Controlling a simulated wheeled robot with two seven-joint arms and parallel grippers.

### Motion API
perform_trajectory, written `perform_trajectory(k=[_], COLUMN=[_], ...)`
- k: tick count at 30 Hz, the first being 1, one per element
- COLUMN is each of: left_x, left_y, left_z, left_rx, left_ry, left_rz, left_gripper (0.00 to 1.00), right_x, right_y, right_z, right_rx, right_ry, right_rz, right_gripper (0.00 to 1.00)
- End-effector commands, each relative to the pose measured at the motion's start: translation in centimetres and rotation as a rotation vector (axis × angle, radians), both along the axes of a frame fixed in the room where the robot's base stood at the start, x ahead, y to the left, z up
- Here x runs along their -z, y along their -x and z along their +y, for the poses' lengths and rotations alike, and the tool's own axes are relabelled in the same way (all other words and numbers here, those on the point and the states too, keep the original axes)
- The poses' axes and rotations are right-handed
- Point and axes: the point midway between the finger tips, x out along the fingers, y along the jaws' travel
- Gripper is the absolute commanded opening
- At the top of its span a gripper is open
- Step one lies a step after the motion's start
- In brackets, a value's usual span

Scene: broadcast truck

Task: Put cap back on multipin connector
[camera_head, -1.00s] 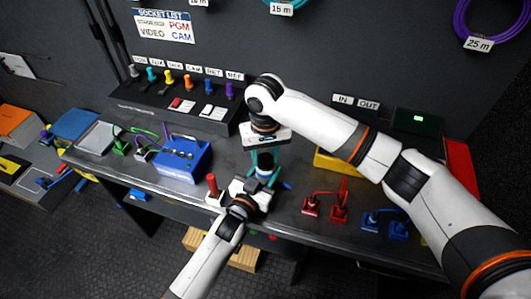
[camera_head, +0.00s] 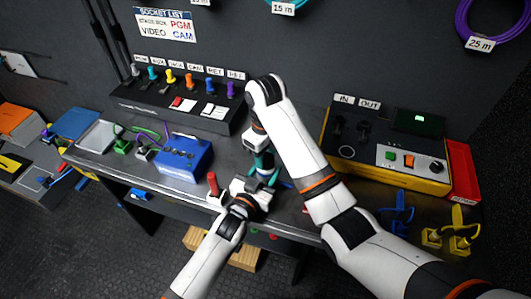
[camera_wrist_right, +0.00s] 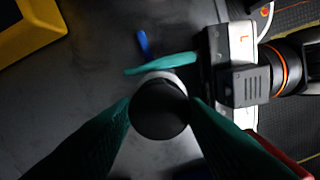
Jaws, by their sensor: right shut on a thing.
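My right gripper (camera_head: 264,168) points down over the bench, its teal fingers on either side of a dark round cap (camera_wrist_right: 160,108). It is shut on this cap. A pale ring (camera_wrist_right: 160,76) shows just behind the cap; I cannot tell whether they touch. My left gripper (camera_head: 258,185) comes in low from the left, right beside the right one. In the right wrist view its white body, marked L, is at the upper right, and one teal finger lies by the pale ring. Its other finger and its grip are hidden, and the multipin connector is not clearly visible.
A blue box (camera_head: 184,162) and an upright red handle (camera_head: 213,184) stand left of the grippers. A yellow-edged panel (camera_head: 385,160) stands at the back right. Blue (camera_head: 396,214) and yellow (camera_head: 451,234) connector pairs sit at the right. A socket box (camera_head: 180,104) is behind.

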Motion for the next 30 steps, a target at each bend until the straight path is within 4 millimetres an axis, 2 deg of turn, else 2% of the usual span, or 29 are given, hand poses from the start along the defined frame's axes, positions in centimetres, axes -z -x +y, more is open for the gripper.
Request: perform_trajectory(k=[5, 14, 15, 18, 26, 30], left_x=[0.01, 0.02, 0.02, 0.02, 0.02, 0.01], left_y=[0.02, 0.02, 0.01, 0.01, 0.01, 0.01], left_z=[-0.04, -0.04, -0.03, -0.03, -0.03, -0.02], left_rx=[0.001, 0.000, 0.000, 0.000, 0.000, 0.000], left_ry=[-0.001, 0.000, 0.000, 0.000, 0.000, 0.000], left_rz=[0.000, 0.000, 0.000, 0.000, 0.000, 0.000], left_gripper=[0.00, 0.00, 0.00, 0.00, 0.00, 0.00], right_x=[-0.03, -0.05, -0.05, -0.05, -0.04, -0.88], right_y=[-0.04, -0.07, -0.07, -0.07, -0.08, -0.57], right_z=[0.00, -0.02, -0.02, -0.02, -0.03, 0.21], right_rx=[0.151, 0.164, 0.164, 0.163, 0.161, 0.097], right_ry=[0.000, 0.000, 0.000, 0.000, 0.000, -0.013], right_rz=[-0.001, -0.003, -0.003, -0.003, -0.003, -0.023], right_gripper=[0.19, 0.18, 0.44, 0.60, 0.60, 0.60])
